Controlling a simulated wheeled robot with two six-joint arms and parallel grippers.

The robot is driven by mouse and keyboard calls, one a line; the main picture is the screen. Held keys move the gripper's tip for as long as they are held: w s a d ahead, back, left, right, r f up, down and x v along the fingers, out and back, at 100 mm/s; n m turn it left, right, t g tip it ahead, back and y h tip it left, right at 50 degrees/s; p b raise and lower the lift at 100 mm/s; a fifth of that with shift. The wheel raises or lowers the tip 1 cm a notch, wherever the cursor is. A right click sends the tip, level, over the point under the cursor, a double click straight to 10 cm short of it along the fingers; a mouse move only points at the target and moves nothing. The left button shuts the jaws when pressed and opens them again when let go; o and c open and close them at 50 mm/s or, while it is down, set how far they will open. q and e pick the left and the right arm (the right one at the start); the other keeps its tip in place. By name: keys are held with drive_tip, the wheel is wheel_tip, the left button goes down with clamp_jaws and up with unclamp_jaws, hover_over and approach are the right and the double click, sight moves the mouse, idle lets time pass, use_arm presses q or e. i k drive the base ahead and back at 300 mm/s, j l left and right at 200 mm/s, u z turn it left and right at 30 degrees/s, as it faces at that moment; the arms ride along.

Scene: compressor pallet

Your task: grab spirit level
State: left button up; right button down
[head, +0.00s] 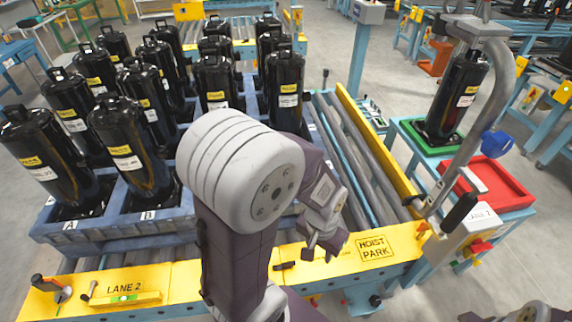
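A yellow spirit level (122,299) with a small green vial lies along the yellow front rail, just below the LANE 2 lettering at the lower left. My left arm rises through the middle of the head view. Its gripper (323,246) points down over the front rail, left of the HOIST PARK label. It is well to the right of the spirit level and apart from it. Its two fingers look parted, with nothing visible between them. Part of my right arm shows at the bottom right edge. Its gripper is out of view.
A blue pallet (118,228) with several black compressors stands behind the rail. A hoist post, a red tray (492,184) and a green tray with one compressor are at the right.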

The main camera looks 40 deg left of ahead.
sight(157, 296)
drive_tip(key=l+u, duration=0.15)
drive_tip(key=u, duration=4.4)
